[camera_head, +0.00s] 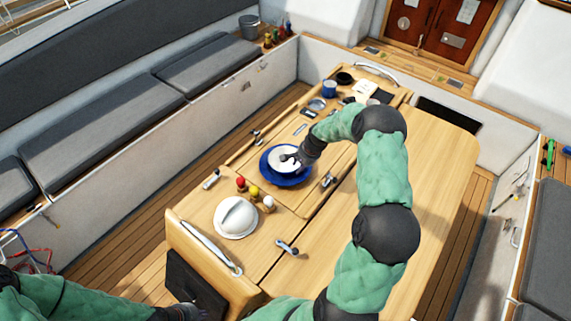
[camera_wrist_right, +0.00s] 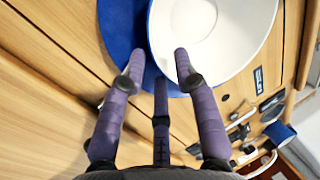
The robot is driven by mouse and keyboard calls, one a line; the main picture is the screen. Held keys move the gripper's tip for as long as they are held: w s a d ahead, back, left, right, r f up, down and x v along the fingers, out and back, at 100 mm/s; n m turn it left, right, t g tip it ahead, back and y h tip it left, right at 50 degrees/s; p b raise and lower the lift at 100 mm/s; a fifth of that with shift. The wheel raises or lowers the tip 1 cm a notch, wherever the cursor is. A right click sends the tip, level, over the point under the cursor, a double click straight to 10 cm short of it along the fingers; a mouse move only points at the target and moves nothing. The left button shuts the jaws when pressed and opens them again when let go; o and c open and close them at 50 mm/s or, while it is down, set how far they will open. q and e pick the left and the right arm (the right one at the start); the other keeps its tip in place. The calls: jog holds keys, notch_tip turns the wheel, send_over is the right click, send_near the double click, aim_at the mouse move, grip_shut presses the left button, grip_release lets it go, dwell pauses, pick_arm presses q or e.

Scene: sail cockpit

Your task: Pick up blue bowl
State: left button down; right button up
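A round bowl (camera_head: 277,160), white inside with a blue outer edge, rests on a round blue mat or plate (camera_head: 285,182) on the table. In the right wrist view the bowl (camera_wrist_right: 222,35) fills the upper middle, with the blue disc (camera_wrist_right: 118,28) to its left.
The wooden table (camera_head: 420,190) also carries a white helmet-like dome (camera_head: 236,218), several small coloured-top pegs (camera_head: 254,191), metal fittings (camera_head: 287,247) and a blue mug (camera_head: 329,88). Grey-cushioned benches (camera_head: 105,120) line the left. The table's right half is mostly clear.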

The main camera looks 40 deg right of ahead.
grip_shut()
jog(key=shift+w, duration=0.1)
jog(key=shift+r, duration=0.1)
